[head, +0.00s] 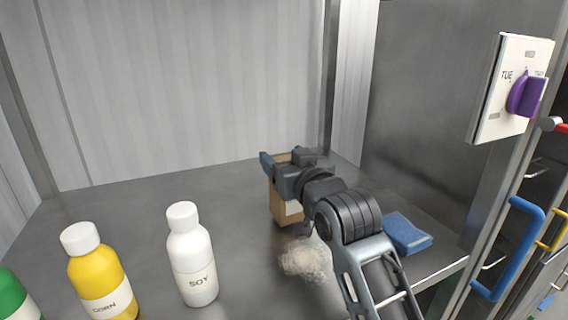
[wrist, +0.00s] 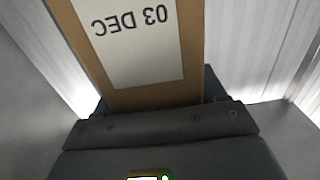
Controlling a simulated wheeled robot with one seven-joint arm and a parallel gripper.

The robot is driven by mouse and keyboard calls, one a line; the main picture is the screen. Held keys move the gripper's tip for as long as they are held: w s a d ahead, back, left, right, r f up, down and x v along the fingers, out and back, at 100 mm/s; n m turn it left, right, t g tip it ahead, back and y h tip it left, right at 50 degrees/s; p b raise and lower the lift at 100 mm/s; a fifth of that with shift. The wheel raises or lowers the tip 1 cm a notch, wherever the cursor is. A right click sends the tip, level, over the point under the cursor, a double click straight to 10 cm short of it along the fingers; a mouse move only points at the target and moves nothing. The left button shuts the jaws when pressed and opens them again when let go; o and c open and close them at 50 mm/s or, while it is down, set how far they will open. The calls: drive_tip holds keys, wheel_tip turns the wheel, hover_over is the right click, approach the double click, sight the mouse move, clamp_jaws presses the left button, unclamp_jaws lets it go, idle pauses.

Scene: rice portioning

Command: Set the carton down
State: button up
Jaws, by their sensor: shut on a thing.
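The carton (head: 292,212) is brown cardboard with a white label, mostly hidden behind my gripper (head: 284,164) in the head view. In the wrist view the carton (wrist: 190,60) fills the upper middle, its white label reading "03 DEC" upside down. My gripper is shut on the carton, near the back of the grey metal counter (head: 130,205). The carton looks about upright. I cannot tell whether its bottom touches the counter.
A pale grainy heap (head: 305,260) lies on the counter below my gripper. A blue sponge-like block (head: 408,233) is to the right. A white SOY bottle (head: 191,255), a yellow CORN bottle (head: 97,275) and a green bottle (head: 14,298) stand left. The back left counter is clear.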

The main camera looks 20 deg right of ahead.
drive_tip(key=shift+f, duration=0.45)
drive_tip(key=o, duration=1.7)
drive_tip(key=shift+f, duration=0.15)
drive_tip(key=s+b, duration=0.1)
drive_tip(key=s, duration=1.1)
